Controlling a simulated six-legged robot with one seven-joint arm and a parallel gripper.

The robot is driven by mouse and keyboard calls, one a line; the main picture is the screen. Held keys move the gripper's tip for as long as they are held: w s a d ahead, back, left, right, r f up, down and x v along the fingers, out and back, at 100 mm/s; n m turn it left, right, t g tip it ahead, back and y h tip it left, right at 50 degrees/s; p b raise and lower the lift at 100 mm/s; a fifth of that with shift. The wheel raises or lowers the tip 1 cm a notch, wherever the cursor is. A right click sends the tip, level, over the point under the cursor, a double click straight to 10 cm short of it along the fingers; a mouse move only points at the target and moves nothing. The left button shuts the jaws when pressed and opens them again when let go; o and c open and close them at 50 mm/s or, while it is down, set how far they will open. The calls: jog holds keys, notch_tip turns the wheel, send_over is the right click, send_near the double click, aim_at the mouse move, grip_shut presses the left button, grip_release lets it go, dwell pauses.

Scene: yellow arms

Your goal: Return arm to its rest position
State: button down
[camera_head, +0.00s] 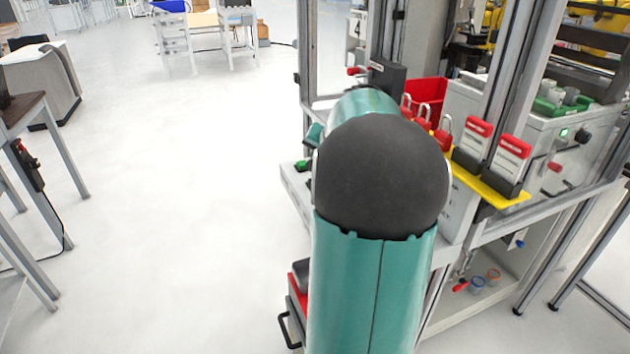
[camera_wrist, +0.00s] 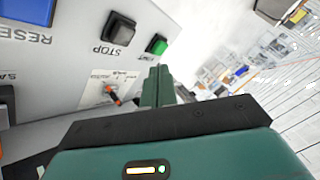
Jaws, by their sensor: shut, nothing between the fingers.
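My gripper (camera_wrist: 157,88) shows in the wrist view as green fingers pressed together, shut and empty. It points toward a grey control panel (camera_wrist: 60,62) and appears close to its right edge; whether it touches the panel cannot be told. The panel carries a black STOP button (camera_wrist: 118,28), a green START button (camera_wrist: 156,44), a blue RESET button (camera_wrist: 28,10) and a small orange-tipped switch (camera_wrist: 113,96). In the head view my green arm with its dark round joint reaches forward to the workstation and hides my gripper and much of the panel.
A yellow shelf (camera_head: 510,196) holds red padlocks (camera_head: 443,134) and red-and-white tags (camera_head: 511,158). A red bin (camera_head: 427,95) stands behind it. Metal frame posts (camera_head: 505,85) rise close right of my arm. The white floor (camera_head: 190,190) to the left is open, with a table (camera_head: 30,110) at the far left.

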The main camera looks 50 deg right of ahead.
dwell(0.6)
jog(key=w+a+r+n+g+y, duration=0.1)
jog(key=a+r+n, duration=0.15)
jog(key=a, duration=1.05)
jog(key=w+a+r+n+y, duration=0.15)
jog(key=a+n, duration=0.25)
jog(key=a, duration=1)
jog(key=s+a+f+n+g, duration=0.1)
jog(key=s+a+f+n, duration=0.1)
jog(key=s+a, duration=0.5)
jog(key=s+a+f+n+y, duration=0.1)
jog(key=s+a+n, duration=0.4)
jog(key=a, duration=0.9)
jog(key=s+f, duration=0.1)
jog(key=s, duration=0.2)
jog(key=shift+s+f+g, duration=0.2)
jog(key=shift+s+g, duration=0.1)
jog(key=shift+g, duration=0.1)
